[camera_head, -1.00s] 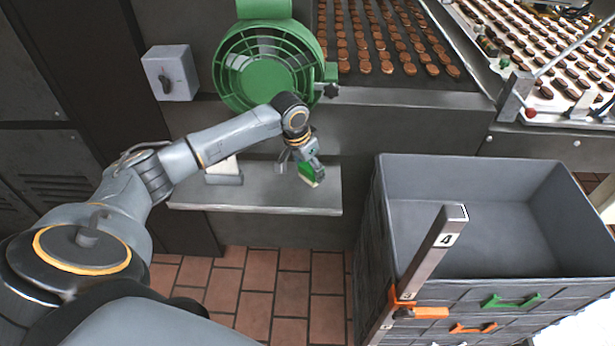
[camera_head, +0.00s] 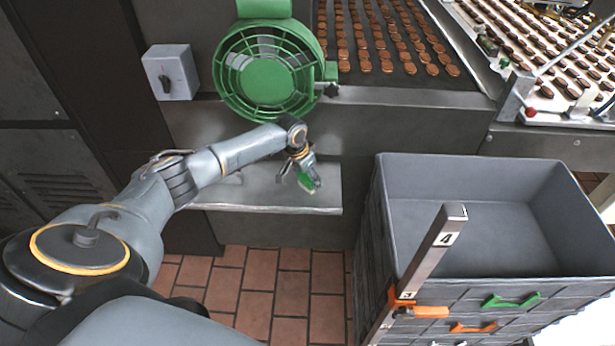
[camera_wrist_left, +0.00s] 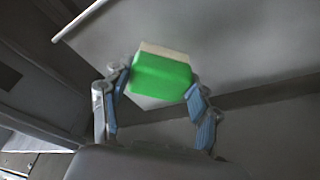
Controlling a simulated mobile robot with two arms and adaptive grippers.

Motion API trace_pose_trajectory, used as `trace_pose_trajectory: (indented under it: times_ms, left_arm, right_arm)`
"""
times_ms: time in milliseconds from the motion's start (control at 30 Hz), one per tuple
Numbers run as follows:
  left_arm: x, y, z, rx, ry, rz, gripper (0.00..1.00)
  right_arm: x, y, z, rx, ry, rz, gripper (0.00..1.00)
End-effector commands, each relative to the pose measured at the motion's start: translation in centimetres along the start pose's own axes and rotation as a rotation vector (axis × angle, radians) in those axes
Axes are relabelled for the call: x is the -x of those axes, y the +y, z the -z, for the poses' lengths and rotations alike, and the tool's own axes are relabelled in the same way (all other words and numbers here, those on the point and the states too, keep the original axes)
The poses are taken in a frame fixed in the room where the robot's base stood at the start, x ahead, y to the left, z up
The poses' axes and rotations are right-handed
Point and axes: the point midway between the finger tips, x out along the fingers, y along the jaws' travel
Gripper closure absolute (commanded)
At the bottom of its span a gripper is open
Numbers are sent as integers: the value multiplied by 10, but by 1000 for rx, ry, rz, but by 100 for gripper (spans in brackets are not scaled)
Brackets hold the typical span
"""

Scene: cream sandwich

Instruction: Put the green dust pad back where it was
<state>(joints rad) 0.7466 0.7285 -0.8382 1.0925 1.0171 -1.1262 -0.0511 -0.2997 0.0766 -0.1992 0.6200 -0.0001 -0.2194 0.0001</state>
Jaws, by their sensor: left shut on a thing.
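The green dust pad (camera_head: 306,182) has a green body and a pale underside. My left gripper (camera_head: 301,176) is shut on it and holds it over the grey metal shelf (camera_head: 265,198) below the green fan. In the left wrist view the green dust pad (camera_wrist_left: 160,78) sits between the two blue-padded fingers of my left gripper (camera_wrist_left: 158,92), tilted, with its pale side turned away. I cannot tell whether the pad touches the shelf. My right gripper is not in view.
A round green fan (camera_head: 268,75) is mounted above the shelf, with a grey switch box (camera_head: 171,73) to its left. A stack of grey crates (camera_head: 460,215) stands at the right, with an upright marked post (camera_head: 431,250) in front. A conveyor with brown biscuits (camera_head: 385,40) is behind.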

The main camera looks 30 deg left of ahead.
Motion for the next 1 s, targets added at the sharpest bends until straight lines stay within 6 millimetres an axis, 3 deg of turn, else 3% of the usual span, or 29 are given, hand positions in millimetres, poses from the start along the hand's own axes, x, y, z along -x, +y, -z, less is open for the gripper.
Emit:
trace_pose_trajectory:
  times_ms: [33, 133, 567, 1000]
  left_arm:
    - [-1, 0, 0, 0, 0, 0, 38]
    - [0, 0, 0, 0, 0, 0, 17]
    - [6, 0, 0, 0, 1, 0, 17]
    - [90, 0, 0, -2, 3, 2, 17]
  right_arm:
    - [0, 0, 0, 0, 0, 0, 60]
    - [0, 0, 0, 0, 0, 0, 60]
    - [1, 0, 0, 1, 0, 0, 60]
    - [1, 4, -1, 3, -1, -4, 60]
